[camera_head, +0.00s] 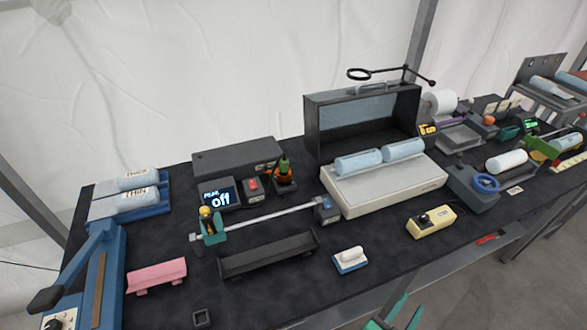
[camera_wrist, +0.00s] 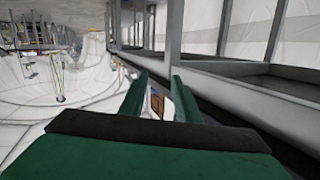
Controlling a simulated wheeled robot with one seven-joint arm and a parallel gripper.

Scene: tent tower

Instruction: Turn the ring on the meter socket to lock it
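A dark grey box with a blue ring (camera_head: 485,183) on it sits on the right half of the table. It may be the meter socket, but its markings are too small to tell. My green gripper (camera_head: 402,310) is at the bottom edge of the head view, below the table's front edge and away from these things. In the wrist view, its two fingers (camera_wrist: 160,80) are apart with nothing gripped between them. No ring shows in that view.
A beige box with a black knob (camera_head: 431,220) and a blue-white block (camera_head: 350,260) lie near the front edge. A white scale-like base (camera_head: 385,190) bears blue rolls before an open dark case (camera_head: 315,120). Bare dark tabletop (camera_head: 375,280) shows at the front.

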